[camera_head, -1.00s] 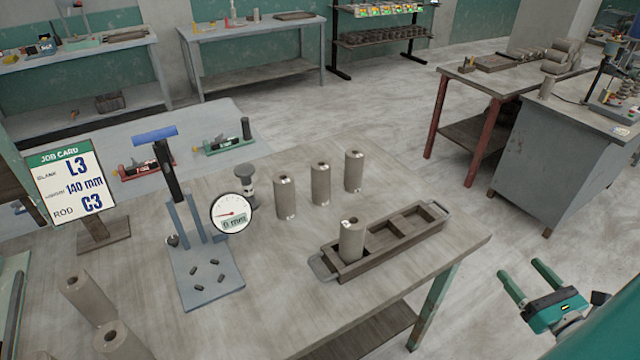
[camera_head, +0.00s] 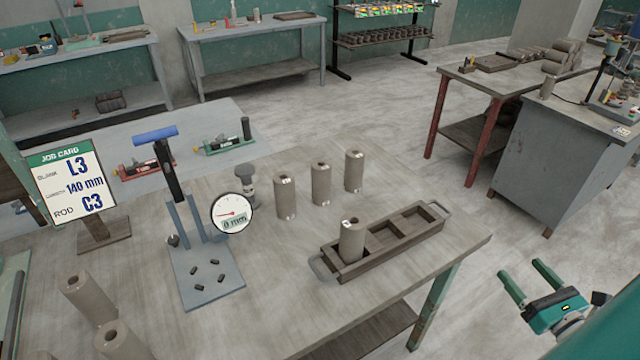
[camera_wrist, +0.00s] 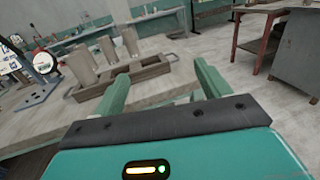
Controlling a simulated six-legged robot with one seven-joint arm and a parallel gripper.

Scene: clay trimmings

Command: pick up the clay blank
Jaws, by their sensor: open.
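Several grey-brown clay cylinders with a hole in the top stand upright on the table. Three are in a row behind the tray: the left one (camera_head: 285,197), the middle one (camera_head: 321,183) and the right one (camera_head: 354,171). Another clay cylinder (camera_head: 351,240) stands in the left compartment of a wooden tray (camera_head: 385,262); the other two compartments look empty. The job card (camera_head: 69,184) reads L3, 140 mm, C3. My gripper (camera_head: 522,270) is open and empty, right of the table edge, apart from every cylinder. In the wrist view its fingers (camera_wrist: 160,88) point toward the tray.
A blue-grey press with a dial (camera_head: 232,213) stands left of the row. Two more cylinders (camera_head: 88,299) are at the front left. A red-legged table (camera_head: 475,85) and a grey cabinet (camera_head: 565,150) stand at the right. Floor between is clear.

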